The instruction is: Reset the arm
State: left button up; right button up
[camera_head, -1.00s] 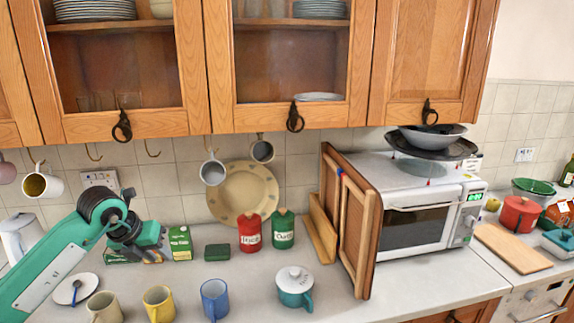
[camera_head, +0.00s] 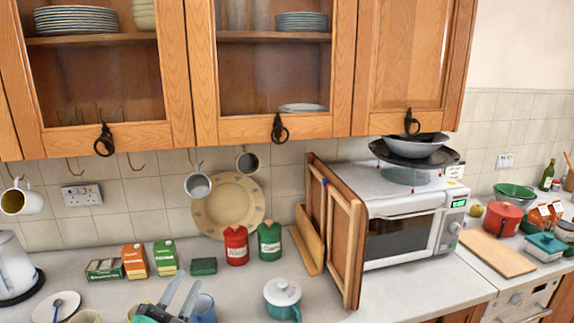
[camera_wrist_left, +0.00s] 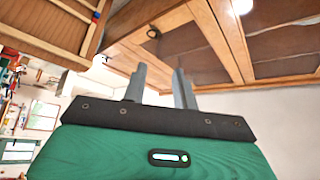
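My left gripper (camera_head: 181,291) is at the bottom of the head view, low over the front of the counter, beside a blue mug (camera_head: 203,309). Its two grey fingers point up and stand apart with nothing between them. The left wrist view also shows the fingers (camera_wrist_left: 160,84) apart and empty, with wooden cabinets (camera_wrist_left: 190,45) beyond them. Most of the left arm is below the head view's edge. My right gripper is not in view.
Wooden trays (camera_head: 336,232) stand beside the microwave (camera_head: 405,225). Glass-fronted cabinets (camera_head: 262,125) hang above, with mugs (camera_head: 197,185) on hooks.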

pick_arm(q)
jog(key=s+a+f+n+g+y, duration=0.3)
jog(key=s+f+n+g+y, duration=0.15)
jog(key=f, duration=0.55)
jog(key=s+a+f+n+g+y, duration=0.35)
jog(key=s+f+n+g, duration=0.2)
jog(key=f, duration=0.45)
jog(key=s+d+f+n+g+h, duration=0.15)
jog(key=s+f+g, duration=0.25)
jog(key=s, duration=0.5)
jog(key=s+d+f+g+h, duration=0.15)
jog(key=s+f+g, duration=0.3)
jog(key=s, duration=0.45)
notch_tip(320, 180, down, 29)
jog(key=y, duration=0.1)
jog(key=s+a+f+g, duration=0.2)
jog(key=s+f, duration=1.7)
jog(key=f, duration=0.2)
jog(key=shift+s+a+f, duration=0.2)
jog(key=shift+a+f, duration=0.15)
jog(key=shift+a, duration=0.05)
